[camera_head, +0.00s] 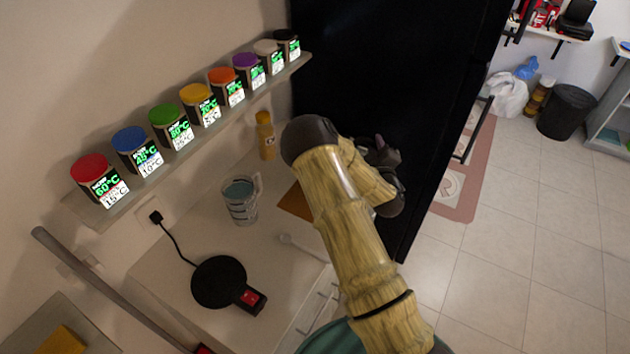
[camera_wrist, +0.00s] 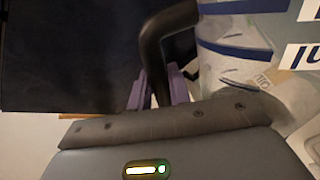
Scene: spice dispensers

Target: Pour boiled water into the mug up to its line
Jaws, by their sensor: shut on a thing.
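In the wrist view my gripper (camera_wrist: 157,88) has its purple fingers shut on the black handle (camera_wrist: 152,42) of a clear vessel, which looks like the kettle (camera_wrist: 228,60). Its see-through body has blue bands and white markings and stands just right of the fingers. The black round kettle base (camera_head: 218,281) is empty.
A shelf (camera_head: 200,148) holding several spice jars with coloured lids runs above the counter. A yellow bottle (camera_head: 266,136) stands at the back. A brown mat (camera_head: 294,202) and a white spoon-like item (camera_head: 292,240) lie near my arm. A tall black cabinet (camera_head: 385,75) is close behind it.

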